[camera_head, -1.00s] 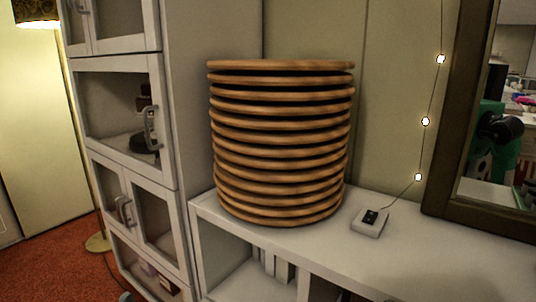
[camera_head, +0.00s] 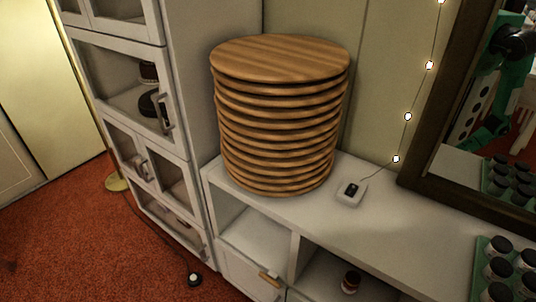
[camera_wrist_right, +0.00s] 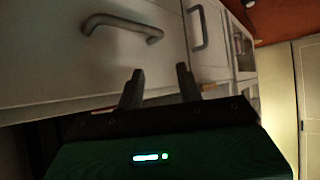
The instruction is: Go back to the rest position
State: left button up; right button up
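In the right wrist view my right gripper (camera_wrist_right: 160,87) shows two dark fingers standing apart with nothing between them. It is in front of a white cabinet front with a curved grey handle (camera_wrist_right: 122,28) to its upper left. The fingers appear apart from the handle. My left gripper is in neither current view. The right gripper does not show directly in the head view.
A tall stack of round wooden boards (camera_head: 280,120) stands on a low white shelf unit (camera_head: 400,230). A tall white glass-door cabinet (camera_head: 130,45) is to its left. A small white switch box (camera_head: 351,192) and a tray of dark jars (camera_head: 500,268) are to the right. Red carpet (camera_head: 60,230) is open floor.

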pick_arm(q)
jog(key=s+a+f+g+p, duration=0.2)
jog(key=s+g+p, duration=0.1)
jog(key=s, duration=0.7)
jog(key=s+a+f+g+y+p, duration=0.1)
jog(key=s+a+f+g+p, duration=0.1)
jog(key=s, duration=0.8)
jog(key=s+a+f+g+y+p, duration=0.1)
jog(key=s+a+g+p, duration=0.3)
jog(key=s, duration=0.6)
jog(key=shift+s+f+n+g, duration=0.2)
jog(key=shift+f+n+g, duration=0.1)
jog(key=shift+f, duration=0.5)
pick_arm(e)
jog(key=s+d+f+g, duration=0.2)
jog(key=s+g, duration=0.1)
jog(key=s, duration=0.7)
jog(key=s+d+f+g+h, duration=0.1)
jog(key=s+d+f+g, duration=0.1)
jog(key=s, duration=0.8)
jog(key=s+d+f+g+h, duration=0.1)
jog(key=s+d+g, duration=0.3)
jog(key=s, duration=0.6)
jog(key=shift+s+f+m+g, duration=0.2)
jog(key=shift+f+m+g, duration=0.1)
jog(key=shift+f, duration=0.5)
pick_arm(q)
jog(key=shift+w, duration=0.1)
